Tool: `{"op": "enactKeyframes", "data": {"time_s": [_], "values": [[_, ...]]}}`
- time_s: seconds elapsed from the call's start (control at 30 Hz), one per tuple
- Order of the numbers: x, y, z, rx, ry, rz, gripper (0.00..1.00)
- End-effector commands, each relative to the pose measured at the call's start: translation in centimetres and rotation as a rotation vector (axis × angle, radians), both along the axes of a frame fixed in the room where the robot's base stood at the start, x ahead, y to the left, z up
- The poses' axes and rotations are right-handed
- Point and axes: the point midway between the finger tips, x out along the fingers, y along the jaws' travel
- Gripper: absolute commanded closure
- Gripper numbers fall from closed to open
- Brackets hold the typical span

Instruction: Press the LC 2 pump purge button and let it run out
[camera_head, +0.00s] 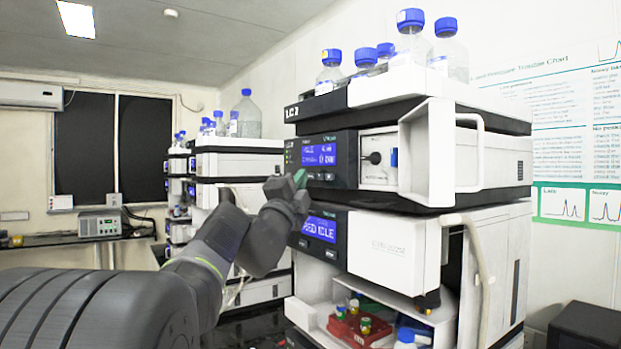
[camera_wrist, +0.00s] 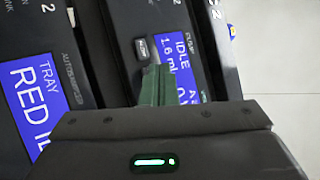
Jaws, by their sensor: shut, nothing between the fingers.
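The LC 2 pump module (camera_head: 345,140) is in the upper part of the stack at right in the head view. Its blue display (camera_head: 319,155) also shows in the wrist view (camera_wrist: 178,62), reading IDLE and 1.6 mL. A small button (camera_wrist: 142,48) with a light frame sits beside that display, just beyond my fingertips; its label is not readable. My gripper (camera_head: 300,179) is shut and empty at the pump's front panel, just below and left of the display. Its green fingertips show in the wrist view (camera_wrist: 157,84). I cannot tell whether they touch the panel.
Below the pump is the autosampler with a blue display (camera_head: 319,229), reading TRAY and RED in the wrist view (camera_wrist: 32,98). Blue-capped bottles (camera_head: 410,42) stand on top. A white open door (camera_head: 430,150) juts out at right. Another stack (camera_head: 235,165) stands behind at left.

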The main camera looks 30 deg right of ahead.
Motion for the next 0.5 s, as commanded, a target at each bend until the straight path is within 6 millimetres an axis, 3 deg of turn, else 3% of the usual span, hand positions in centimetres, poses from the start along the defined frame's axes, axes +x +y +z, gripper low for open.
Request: {"op": "enactKeyframes", "data": {"time_s": [0.5], "values": [[0.06,-0.53,-0.02,0.0,0.0,0.0,1.0]]}}
